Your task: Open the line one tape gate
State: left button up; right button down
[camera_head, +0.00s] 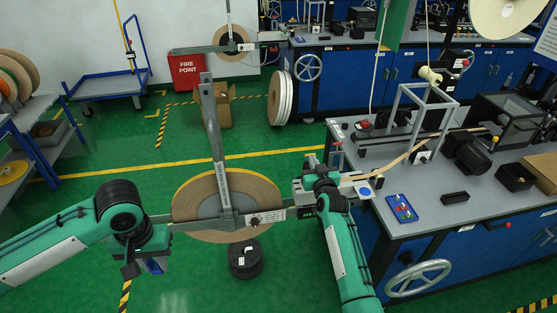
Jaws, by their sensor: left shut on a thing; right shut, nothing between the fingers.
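A large reel of tan tape (254,190) hangs on a grey upright (210,125) with a long horizontal bar (270,216) across its front. A tan tape strip (405,158) runs to the right bench. At the bench's left corner is a pale plate with a blue disc (364,191); I cannot tell for sure which part is the tape gate. My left gripper (150,265) is low at the left, near the bar's left end. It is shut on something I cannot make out. My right gripper (306,188) is shut and empty beside the bench corner, its fingertips hard to see.
The right bench (430,222) carries a grey frame (420,100), black boxes and a blue tray (402,208). A handwheel (418,278) is on its front. A black cylinder (246,260) stands on the floor below the reel. A blue cart (105,85) stands at the back left.

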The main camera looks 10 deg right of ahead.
pick_arm(q)
notch_tip(320, 180, up, 3)
jog(key=p, duration=0.2)
jog(key=shift+f+p, duration=0.2)
jog(key=shift+p, duration=0.1)
jog(key=shift+r+p, duration=0.3)
jog(key=shift+f+b, duration=0.55)
jog(key=shift+b, duration=0.05)
jog(key=shift+f, duration=0.1)
jog(key=shift+w, duration=0.1)
pick_arm(e)
jog(key=w, duration=0.1)
jog(key=w+r+g, duration=0.1)
jog(key=w, duration=0.1)
jog(key=shift+w, duration=0.25)
jog(key=shift+s+r, duration=0.2)
